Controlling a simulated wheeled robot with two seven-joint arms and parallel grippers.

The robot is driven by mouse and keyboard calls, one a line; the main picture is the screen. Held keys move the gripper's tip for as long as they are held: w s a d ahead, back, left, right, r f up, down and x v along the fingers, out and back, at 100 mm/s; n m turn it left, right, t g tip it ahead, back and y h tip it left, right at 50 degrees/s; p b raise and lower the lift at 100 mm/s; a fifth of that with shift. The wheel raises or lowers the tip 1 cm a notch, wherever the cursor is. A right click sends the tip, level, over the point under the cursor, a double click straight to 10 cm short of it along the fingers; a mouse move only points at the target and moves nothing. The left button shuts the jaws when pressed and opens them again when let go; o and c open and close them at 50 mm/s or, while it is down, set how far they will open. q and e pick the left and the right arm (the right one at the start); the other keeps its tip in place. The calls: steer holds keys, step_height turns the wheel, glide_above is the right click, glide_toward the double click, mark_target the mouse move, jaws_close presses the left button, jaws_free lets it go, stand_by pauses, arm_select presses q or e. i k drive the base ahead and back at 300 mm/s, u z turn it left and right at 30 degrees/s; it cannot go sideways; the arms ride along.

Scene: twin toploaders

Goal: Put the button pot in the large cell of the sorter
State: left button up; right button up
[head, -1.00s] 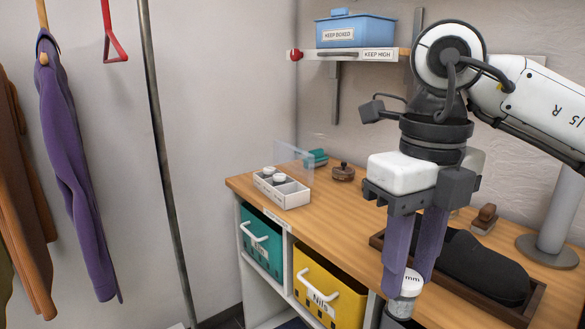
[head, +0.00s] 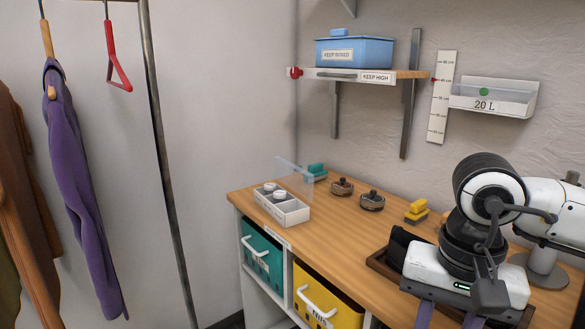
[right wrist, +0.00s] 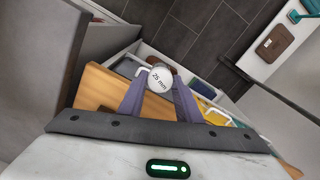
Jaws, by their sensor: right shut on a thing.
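The button pot (right wrist: 160,77), with a white lid marked 25 mm, is between the purple fingers of my right gripper (right wrist: 160,90) in the right wrist view. The right gripper is shut on it. In the head view only the upper parts of these fingers show at the bottom edge, and the pot is out of frame. The sorter (head: 290,215) is a white divided box at the left end of the wooden bench, with a raised clear lid (head: 295,176). Two white-topped pots (head: 279,195) sit in its cells. My left gripper is not in view.
A dark tray (head: 377,263) lies near my right arm. Teal (head: 262,252) and yellow (head: 325,300) drawers are below.

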mark_target(291, 218)
steer(key=k, duration=0.4)
steer(key=u, duration=0.2)
steer(key=i, duration=1.85)
steer(key=z, duration=0.05)
